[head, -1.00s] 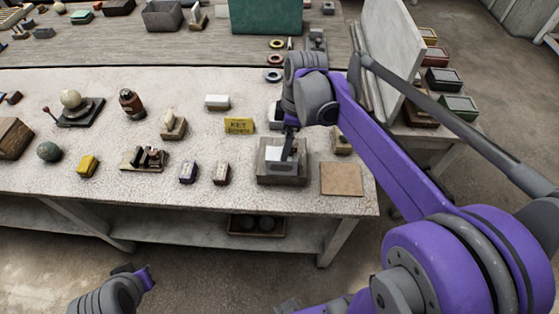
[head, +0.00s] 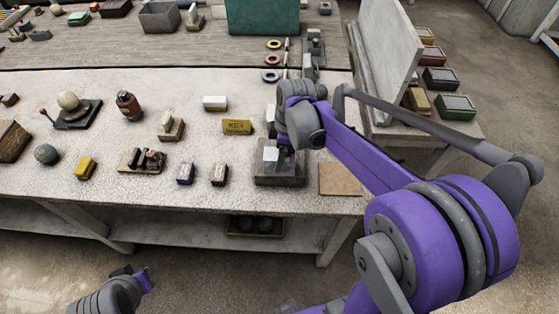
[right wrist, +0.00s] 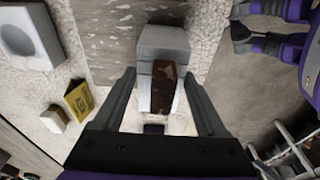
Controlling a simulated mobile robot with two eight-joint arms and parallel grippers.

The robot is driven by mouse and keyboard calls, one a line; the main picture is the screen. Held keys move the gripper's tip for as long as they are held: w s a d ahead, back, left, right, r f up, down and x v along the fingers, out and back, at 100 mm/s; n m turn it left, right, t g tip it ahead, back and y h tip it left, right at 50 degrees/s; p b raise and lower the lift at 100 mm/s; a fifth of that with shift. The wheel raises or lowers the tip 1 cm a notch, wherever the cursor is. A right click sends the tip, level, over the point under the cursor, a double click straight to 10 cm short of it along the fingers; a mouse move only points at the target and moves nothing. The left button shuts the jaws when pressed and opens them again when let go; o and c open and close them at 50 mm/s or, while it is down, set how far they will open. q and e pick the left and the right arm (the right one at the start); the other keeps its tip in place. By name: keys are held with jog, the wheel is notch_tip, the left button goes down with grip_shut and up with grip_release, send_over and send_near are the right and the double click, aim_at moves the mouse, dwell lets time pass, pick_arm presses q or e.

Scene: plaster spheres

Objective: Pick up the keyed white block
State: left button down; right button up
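A white block (head: 270,155) stands in a grey square holder (head: 280,180) near the table's front edge. My right gripper (head: 284,151) is low over this holder, and its arm partly hides both. In the right wrist view, its two fingers (right wrist: 159,85) are spread on either side of a pale block (right wrist: 162,42) with a dark brown part (right wrist: 164,88). I cannot tell whether they touch it. Another white block (head: 215,103) lies behind the yellow key sign (head: 237,126). My left gripper (head: 133,278) hangs low in front of the table; its fingers are unclear.
A flat tan board (head: 340,179) lies right of the holder. Small purple (head: 185,172) and dark (head: 219,174) blocks stand to its left. A pale upright panel (head: 384,65) stands at the back right.

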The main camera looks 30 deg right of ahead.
grip_shut()
dwell(0.3)
